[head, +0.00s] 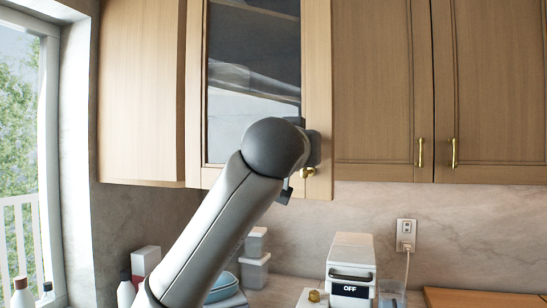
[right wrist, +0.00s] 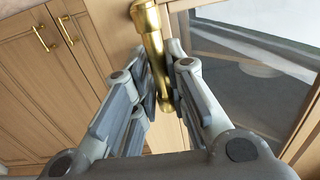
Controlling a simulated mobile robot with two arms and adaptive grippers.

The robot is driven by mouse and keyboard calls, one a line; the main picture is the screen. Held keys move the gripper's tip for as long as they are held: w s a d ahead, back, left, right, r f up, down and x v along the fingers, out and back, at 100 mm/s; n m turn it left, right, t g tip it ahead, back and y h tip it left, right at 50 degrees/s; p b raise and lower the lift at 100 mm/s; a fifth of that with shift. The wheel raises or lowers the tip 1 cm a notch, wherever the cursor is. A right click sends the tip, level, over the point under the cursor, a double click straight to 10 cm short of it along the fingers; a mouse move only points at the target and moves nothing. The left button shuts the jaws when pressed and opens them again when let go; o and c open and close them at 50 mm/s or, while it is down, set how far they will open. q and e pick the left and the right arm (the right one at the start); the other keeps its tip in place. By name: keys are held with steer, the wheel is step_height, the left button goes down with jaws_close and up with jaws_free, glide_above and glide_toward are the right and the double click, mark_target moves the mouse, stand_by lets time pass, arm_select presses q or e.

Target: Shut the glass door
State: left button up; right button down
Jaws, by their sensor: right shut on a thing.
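The glass door (head: 319,80) is a light wood frame around a dark glass pane (head: 253,60) on the wall cabinet in the head view. Its lower right corner hangs lower than the neighbouring doors' bottom edge, so it looks slightly ajar. Its gold handle (head: 308,172) is near that corner, mostly behind my arm. My right gripper (right wrist: 164,82) is shut on the gold handle (right wrist: 150,35) in the right wrist view, with the handle between its fingers. The pane (right wrist: 245,85) shows to the right there. My left gripper is not in view.
Closed wooden doors (head: 383,80) with gold handles stand to the right of the glass door. Below are a white appliance (head: 351,265), stacked containers (head: 255,265), bottles (head: 126,292) and a wooden board (head: 485,300). A window (head: 20,150) is at the left.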

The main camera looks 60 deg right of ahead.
steer(key=w+d+n+t+y, duration=0.2)
steer(key=d+n+t, duration=0.15)
steer(key=d, duration=0.45)
steer(key=w+d+n+t+y, duration=0.2)
steer(key=d+t, duration=0.2)
steer(key=d, duration=0.5)
steer(key=w+d+n+t+y+p, duration=0.2)
steer(key=w+d+p, duration=0.5)
steer(key=w+d, duration=0.4)
steer(key=shift+w+d+y, duration=0.2)
steer(key=shift+d+y, duration=0.5)
steer(key=c, duration=1.5)
jaws_free()
steer(key=v, duration=1.2)
